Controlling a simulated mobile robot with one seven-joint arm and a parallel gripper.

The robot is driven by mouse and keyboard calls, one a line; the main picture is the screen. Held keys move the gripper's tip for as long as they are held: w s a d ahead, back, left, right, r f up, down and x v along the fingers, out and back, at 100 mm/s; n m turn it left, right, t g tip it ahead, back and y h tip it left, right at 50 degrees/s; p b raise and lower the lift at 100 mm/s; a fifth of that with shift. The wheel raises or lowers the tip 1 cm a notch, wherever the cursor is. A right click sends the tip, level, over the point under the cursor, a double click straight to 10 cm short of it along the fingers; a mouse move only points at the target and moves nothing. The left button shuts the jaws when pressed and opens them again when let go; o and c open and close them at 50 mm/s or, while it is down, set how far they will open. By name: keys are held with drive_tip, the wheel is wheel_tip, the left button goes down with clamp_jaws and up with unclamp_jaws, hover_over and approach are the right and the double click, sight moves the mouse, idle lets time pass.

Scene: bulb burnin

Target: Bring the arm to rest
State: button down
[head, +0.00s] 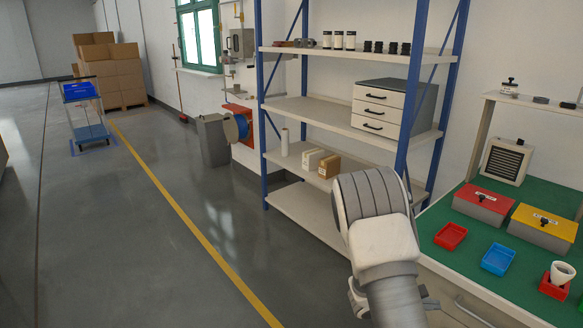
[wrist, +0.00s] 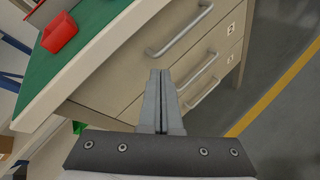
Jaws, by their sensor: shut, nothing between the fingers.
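My arm shows in the head view, bent in front of the shelf and the left end of the workbench. My gripper (wrist: 160,75) shows in the wrist view with its two fingers pressed together and nothing between them. The fingers point toward the drawer fronts of the workbench (wrist: 130,92). I cannot tell how far the fingertips are from the drawer handles. In the head view the fingers are mostly hidden behind my arm.
The green-topped workbench (head: 468,240) carries a red tray (head: 450,236), a blue tray (head: 497,259), a red box (head: 482,203) and a yellow box (head: 542,228). A blue-post shelf (head: 320,109) stands behind. A blue cart (head: 88,115) is far left.

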drive_tip(key=s+a+r+m+g+y, duration=0.2)
drive_tip(key=s+r+m, duration=0.35)
drive_tip(key=r, duration=0.45)
drive_tip(key=s+a+r+m+t+y, duration=0.4)
drive_tip(key=s+a+r+m+y, duration=0.6)
drive_tip(key=s+a+r, duration=0.85)
wheel_tip(320, 180, up, 13)
drive_tip(key=a+p, duration=0.1)
drive_tip(key=p, duration=1.2)
drive_tip(key=shift+n+y+p, duration=0.3)
drive_tip(key=shift+n+p, duration=0.05)
drive_tip(key=shift+n, duration=0.1)
drive_tip(key=shift+s, duration=0.1)
